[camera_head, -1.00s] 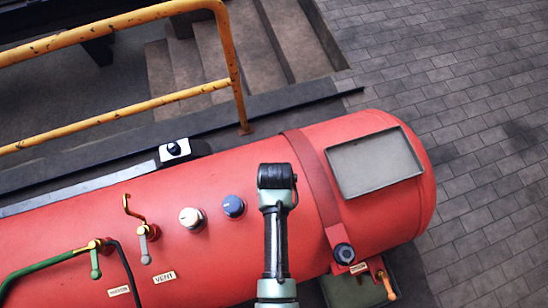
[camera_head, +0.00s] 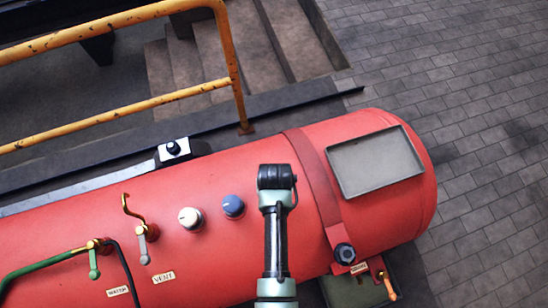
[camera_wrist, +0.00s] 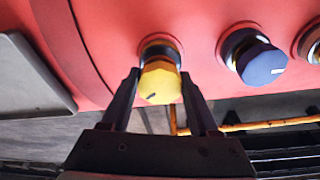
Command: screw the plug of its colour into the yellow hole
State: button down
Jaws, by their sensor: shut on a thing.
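The yellow plug (camera_wrist: 160,84) is a faceted knob with a dark mark on its face. In the wrist view it sits at a dark-ringed hole in the red boiler (camera_wrist: 110,30). My gripper (camera_wrist: 160,86) is shut on the plug, one finger on each side. The plug hides the inside of the hole, so how deep it sits cannot be told. In the head view my arm covers the yellow plug and its hole.
A blue plug (camera_head: 233,206) and a white plug (camera_head: 190,219) stand in a row on the boiler, with valves farther left. A shallow grey tray (camera_head: 375,162) lies right of the dark red band. A yellow railing (camera_head: 140,107) runs behind.

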jog(key=shift+f, duration=0.45)
dwell(0.6)
jog(key=shift+c, duration=0.3)
grip_release()
jog(key=shift+c, duration=0.9)
jog(key=n+y, duration=0.1)
jog(key=n, duration=0.4)
jog(key=shift+p, duration=0.35)
jog(key=n, duration=0.4)
jog(key=shift+g, duration=0.3)
jog(key=n, duration=0.3)
jog(key=shift+n+y, duration=0.3)
